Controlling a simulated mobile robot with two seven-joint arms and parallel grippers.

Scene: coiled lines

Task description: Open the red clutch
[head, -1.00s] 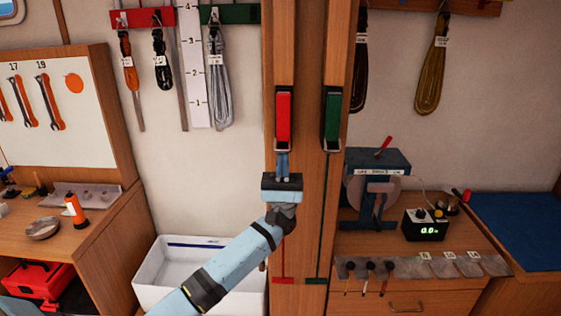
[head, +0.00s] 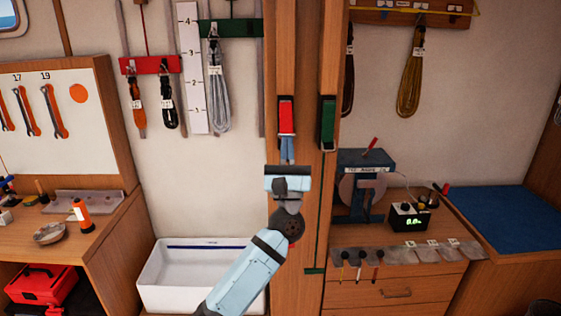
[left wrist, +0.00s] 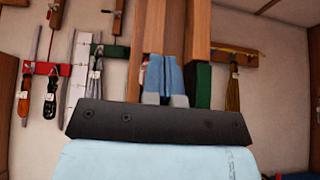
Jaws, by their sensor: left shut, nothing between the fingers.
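The red clutch (head: 286,118) is on the wooden post, left of the green clutch (head: 327,123). Its red lever looks short, with a dark edge at its top. My left gripper (head: 287,150) is shut and empty, its blue fingers just below the red lever and overlapping its lower end; contact cannot be told. In the left wrist view the shut fingers (left wrist: 166,78) hide the red clutch, and the green clutch (left wrist: 204,86) shows to their right. The red bar (head: 150,65) with an orange and a black coil hangs lower than the green bar (head: 230,29). My right gripper is out of view.
A numbered white scale (head: 193,75) stands between the bars. A white bin (head: 190,275) is below, left of the post.

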